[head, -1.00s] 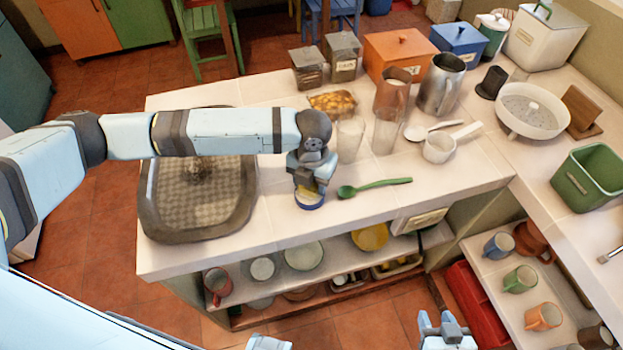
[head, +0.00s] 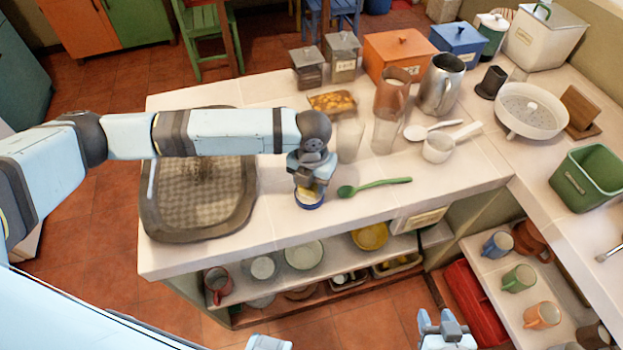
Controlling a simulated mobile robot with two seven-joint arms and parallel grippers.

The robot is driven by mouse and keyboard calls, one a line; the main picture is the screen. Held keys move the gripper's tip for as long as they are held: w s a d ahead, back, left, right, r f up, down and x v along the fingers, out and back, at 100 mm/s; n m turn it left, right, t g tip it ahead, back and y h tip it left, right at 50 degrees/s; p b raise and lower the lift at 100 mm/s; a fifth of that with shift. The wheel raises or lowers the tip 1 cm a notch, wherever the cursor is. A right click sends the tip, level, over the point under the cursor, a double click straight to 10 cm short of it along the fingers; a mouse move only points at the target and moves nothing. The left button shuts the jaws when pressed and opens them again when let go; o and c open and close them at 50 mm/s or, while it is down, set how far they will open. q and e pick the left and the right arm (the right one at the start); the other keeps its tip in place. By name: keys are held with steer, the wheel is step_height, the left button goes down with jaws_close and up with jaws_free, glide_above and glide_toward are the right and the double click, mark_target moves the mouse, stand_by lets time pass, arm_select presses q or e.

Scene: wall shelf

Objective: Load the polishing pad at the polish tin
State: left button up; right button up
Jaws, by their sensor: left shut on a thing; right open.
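The polish tin (head: 309,204), small, round and blue-rimmed, stands on the pale counter near its front edge. My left gripper (head: 308,185) points down right over it, shut on the polishing pad. A yellowish patch (head: 306,194) shows between the fingers and the tin; I cannot tell whether it is pad or polish. Whether the pad touches the tin's contents is hidden by the fingers. My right gripper (head: 445,328) is open and empty at the bottom edge of the head view, low in front of the counter.
A green spoon (head: 375,187) lies just right of the tin. Clear glasses (head: 350,140), a white scoop (head: 440,150) and a metal pitcher (head: 441,85) stand behind to the right. Dishes fill the shelf below.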

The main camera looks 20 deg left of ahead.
arm_select(q)
steer(key=shift+s, duration=0.1)
stand_by(0.3)
step_height(320, 180, up, 4)
steer(key=p, duration=0.4)
steer(key=shift+r+p, duration=0.95)
steer(key=shift+p, duration=0.15)
steer(key=shift+r+p, duration=0.55)
steer(key=shift+p, duration=0.05)
